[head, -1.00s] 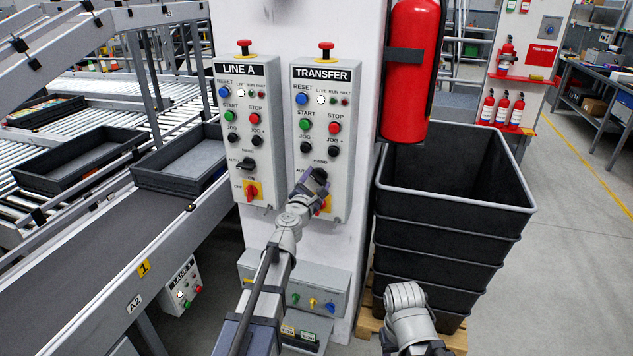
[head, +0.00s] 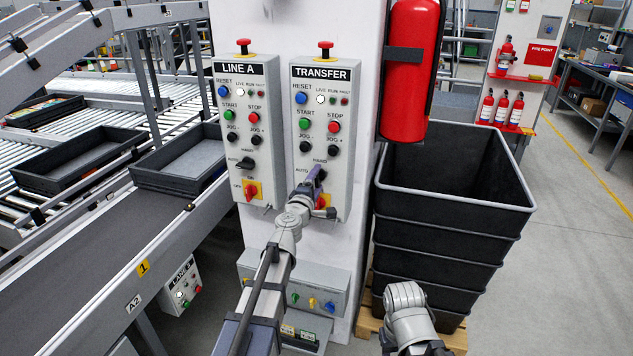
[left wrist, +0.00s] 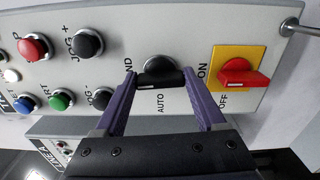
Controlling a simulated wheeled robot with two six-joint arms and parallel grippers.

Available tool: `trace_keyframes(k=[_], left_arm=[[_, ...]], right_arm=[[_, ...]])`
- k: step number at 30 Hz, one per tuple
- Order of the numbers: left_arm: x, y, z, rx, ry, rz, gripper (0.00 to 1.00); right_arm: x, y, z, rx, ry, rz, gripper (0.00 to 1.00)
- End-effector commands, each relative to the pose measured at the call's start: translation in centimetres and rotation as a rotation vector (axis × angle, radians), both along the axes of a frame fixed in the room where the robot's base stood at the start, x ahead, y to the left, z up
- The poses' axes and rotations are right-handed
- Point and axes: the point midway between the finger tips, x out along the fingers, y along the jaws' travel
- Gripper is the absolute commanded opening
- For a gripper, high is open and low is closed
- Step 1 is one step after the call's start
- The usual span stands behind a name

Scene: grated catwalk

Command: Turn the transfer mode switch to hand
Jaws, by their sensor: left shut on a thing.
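The transfer mode switch is a black knob (left wrist: 160,66) with a bar handle, low on the grey TRANSFER box (head: 346,150). My left gripper (left wrist: 159,80) is shut on this handle, one purple finger at each end of the bar in the left wrist view. There the bar lies crosswise, in line with the HAND label at its left; AUTO is printed below it. In the head view my left gripper (head: 316,176) covers most of the switch. My right gripper is out of view; only part of that arm shows at the bottom.
A red rotary switch on a yellow plate (left wrist: 226,54) sits close beside the mode switch. The similar LINE A box (head: 216,110) is to the left. A fire extinguisher (head: 411,70) and stacked black bins (head: 450,222) stand to the right. A conveyor runs at left.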

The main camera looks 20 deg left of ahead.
Motion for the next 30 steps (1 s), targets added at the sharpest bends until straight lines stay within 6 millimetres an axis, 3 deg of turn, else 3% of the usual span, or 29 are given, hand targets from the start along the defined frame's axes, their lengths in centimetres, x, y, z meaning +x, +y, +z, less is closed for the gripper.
trace_keyframes(k=[23,24,30], left_arm=[[-0.1,-0.07,-0.07,0.091,-0.003,-0.002,0.17],[-0.1,-0.07,-0.07,0.091,-0.003,-0.002,0.76],[-0.07,-0.05,-0.06,0.089,-0.003,-0.001,0.98]], right_arm=[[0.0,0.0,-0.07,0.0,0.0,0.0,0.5],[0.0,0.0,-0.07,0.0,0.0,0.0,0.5],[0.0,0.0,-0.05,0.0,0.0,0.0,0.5]])
